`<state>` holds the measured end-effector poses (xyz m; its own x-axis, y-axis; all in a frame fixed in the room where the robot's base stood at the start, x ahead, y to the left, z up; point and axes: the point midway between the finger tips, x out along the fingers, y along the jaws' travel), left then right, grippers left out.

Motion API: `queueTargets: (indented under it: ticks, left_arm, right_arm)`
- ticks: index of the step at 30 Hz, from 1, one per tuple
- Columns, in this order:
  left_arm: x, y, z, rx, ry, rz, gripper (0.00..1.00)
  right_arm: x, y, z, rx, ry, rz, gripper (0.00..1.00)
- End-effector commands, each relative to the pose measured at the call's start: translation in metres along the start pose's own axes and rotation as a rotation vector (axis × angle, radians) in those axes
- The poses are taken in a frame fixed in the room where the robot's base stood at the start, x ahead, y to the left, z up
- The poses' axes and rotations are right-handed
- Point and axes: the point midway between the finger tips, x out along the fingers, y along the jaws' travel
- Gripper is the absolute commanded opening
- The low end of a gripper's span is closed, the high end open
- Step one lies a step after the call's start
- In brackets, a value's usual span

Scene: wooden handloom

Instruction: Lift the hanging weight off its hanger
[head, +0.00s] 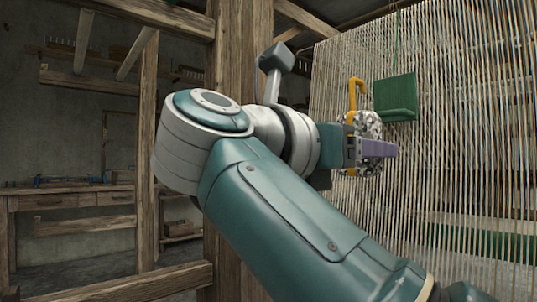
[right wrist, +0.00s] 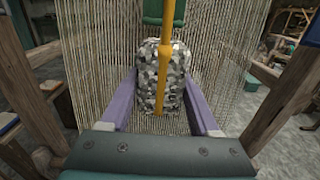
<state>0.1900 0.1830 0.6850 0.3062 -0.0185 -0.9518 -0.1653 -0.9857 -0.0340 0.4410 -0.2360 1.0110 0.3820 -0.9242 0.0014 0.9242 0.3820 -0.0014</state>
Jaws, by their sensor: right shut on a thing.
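The hanging weight is a grey, speckled, stone-like block (right wrist: 172,75) with a yellow hooked rod (right wrist: 161,60) rising from it. In the head view, the speckled block (head: 369,124) is partly covered by my gripper, and the yellow hook (head: 357,88) stands above it. My right gripper (head: 376,150) is shut on the block, with one purple finger on each side in the right wrist view (right wrist: 160,82). A green block (head: 396,97) hangs on a thin green cord just right of the hook. Whether the hook touches anything is unclear. My left gripper is out of view.
A curtain of pale vertical warp threads (head: 450,150) fills the right side behind the weight. A thick wooden post (head: 240,60) stands behind my arm. A workbench (head: 70,195) is at the far left.

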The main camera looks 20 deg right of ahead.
Motion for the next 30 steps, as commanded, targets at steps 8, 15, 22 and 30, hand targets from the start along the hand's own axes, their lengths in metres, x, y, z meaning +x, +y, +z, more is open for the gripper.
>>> queueTargets:
  ticks: [8, 15, 22, 30]
  left_arm:
    - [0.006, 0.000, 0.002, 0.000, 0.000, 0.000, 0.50]
    - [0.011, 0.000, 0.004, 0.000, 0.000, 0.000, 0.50]
    - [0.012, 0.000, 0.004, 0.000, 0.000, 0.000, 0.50]
    - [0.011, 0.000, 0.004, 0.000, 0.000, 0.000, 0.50]
  right_arm:
    - [-0.032, 0.000, -0.001, 0.002, 0.001, 0.003, 0.00]
    - [-0.056, 0.000, 0.000, 0.001, -0.001, 0.002, 0.00]
    - [-0.061, 0.000, 0.001, 0.001, -0.001, 0.000, 0.00]
    - [-0.060, 0.000, 0.001, 0.002, -0.002, 0.001, 0.00]
